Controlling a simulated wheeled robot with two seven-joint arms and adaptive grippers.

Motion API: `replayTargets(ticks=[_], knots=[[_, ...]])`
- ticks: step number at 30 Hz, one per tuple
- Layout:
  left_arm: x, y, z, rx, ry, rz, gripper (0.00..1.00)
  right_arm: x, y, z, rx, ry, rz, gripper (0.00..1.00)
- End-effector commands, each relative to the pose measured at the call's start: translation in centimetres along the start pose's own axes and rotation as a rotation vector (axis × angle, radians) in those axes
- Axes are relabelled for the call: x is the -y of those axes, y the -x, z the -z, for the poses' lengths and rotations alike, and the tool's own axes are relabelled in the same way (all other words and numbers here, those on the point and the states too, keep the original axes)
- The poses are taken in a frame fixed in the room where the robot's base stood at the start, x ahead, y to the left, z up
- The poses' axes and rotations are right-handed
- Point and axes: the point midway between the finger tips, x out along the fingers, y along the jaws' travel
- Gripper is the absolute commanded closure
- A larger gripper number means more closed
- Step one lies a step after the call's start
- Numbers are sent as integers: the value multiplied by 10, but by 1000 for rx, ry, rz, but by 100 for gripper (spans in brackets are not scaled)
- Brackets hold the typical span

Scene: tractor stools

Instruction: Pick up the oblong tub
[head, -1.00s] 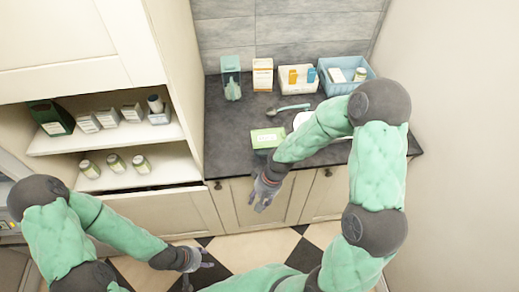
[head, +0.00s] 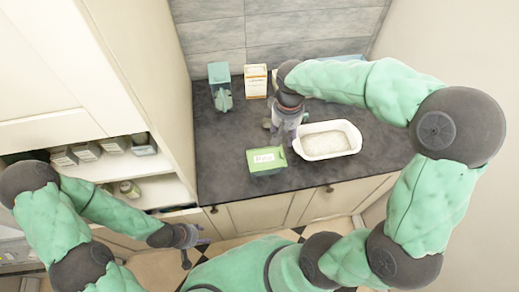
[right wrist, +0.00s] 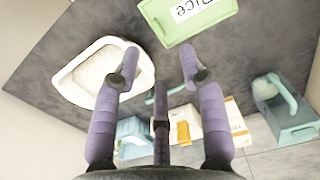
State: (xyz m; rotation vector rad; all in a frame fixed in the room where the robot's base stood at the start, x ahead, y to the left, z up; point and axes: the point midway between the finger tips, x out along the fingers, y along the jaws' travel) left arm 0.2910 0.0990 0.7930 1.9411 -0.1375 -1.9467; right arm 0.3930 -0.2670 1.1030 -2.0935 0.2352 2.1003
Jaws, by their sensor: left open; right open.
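The white oblong tub (head: 325,141), with pale contents, lies on the dark counter right of my right gripper. In the right wrist view the tub (right wrist: 88,99) is at the left. My right gripper (head: 284,136) is open and points down over the counter, between the tub and a green-lidded box. In the wrist view its fingers (right wrist: 158,68) are spread with nothing between them, and the left finger overlaps the tub's right rim. Whether it touches cannot be told. My left gripper (head: 190,240) is open and empty, low over the floor at the left.
The green-lidded box (head: 266,160), labelled rice in the wrist view, is near the counter's front edge. A teal container (head: 220,86) and a white-orange box (head: 256,82) stand at the back. A teal spoon (right wrist: 166,93) lies behind the gripper. A wall bounds the right.

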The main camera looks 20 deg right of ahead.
Motion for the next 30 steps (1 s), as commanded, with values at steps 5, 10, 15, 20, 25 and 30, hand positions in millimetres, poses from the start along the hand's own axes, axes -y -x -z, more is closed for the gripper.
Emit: replayTargets(ticks=[5, 10, 15, 20, 25, 30], knots=[[1, -3, -1, 3, 0, 0, 53, -4, -14, -2, 4, -6, -10, 57], [3, -7, -1, 3, 0, 0, 53, -4, -39, -1, 3, -6, -9, 57], [3, -9, -1, 3, 0, 0, 53, -4, -51, -1, 2, -6, -8, 57], [4, -11, -1, 2, 0, 0, 53, -6, -65, 1, 3, -6, -8, 57], [6, -16, 0, 2, 0, 0, 53, -8, -90, 4, 4, -6, -8, 57], [6, -18, 0, 2, 0, 0, 53, -8, -102, 4, 1, -5, -8, 57]])
